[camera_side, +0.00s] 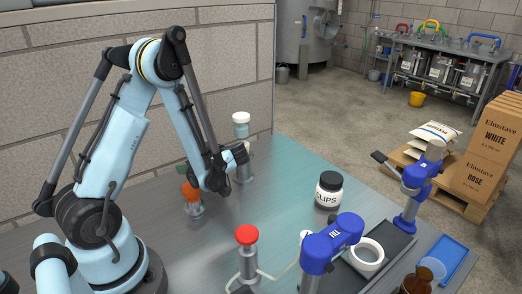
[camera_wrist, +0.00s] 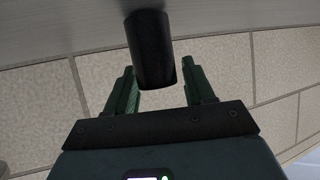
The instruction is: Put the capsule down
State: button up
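The capsule is a black, slightly tapered cylinder (camera_wrist: 152,45) in the wrist view. The capsule stands square to the table edge in this view. Its far end overlaps the grey tabletop; contact with the table cannot be told. In the side view my gripper (camera_side: 238,155) is low over the back of the table, in front of a post with a pale cap (camera_side: 241,119). I cannot make out the capsule there.
An orange-topped fitting (camera_side: 190,191) stands left of my gripper. A block wall (camera_side: 240,60) is behind. The table (camera_side: 290,165) right of my gripper is clear.

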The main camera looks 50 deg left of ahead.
jog(key=shift+o, duration=1.1)
jog(key=w+d+r+m+t+h, duration=0.1)
jog(key=d+r+m+t+h, duration=0.2)
jog(key=d+m, duration=0.4)
jog(key=w+d+r+m+t+h, duration=0.1)
jog(key=d+r+m+t+h, duration=0.3)
jog(key=d+m, duration=0.3)
jog(key=w+d+r+m+t+h, duration=0.1)
jog(key=d+r+m+t+h, duration=0.3)
jog(key=d+m, duration=0.3)
jog(key=d, duration=0.3)
jog(key=shift+w+d+m, duration=0.25)
jog(key=shift+m, duration=0.15)
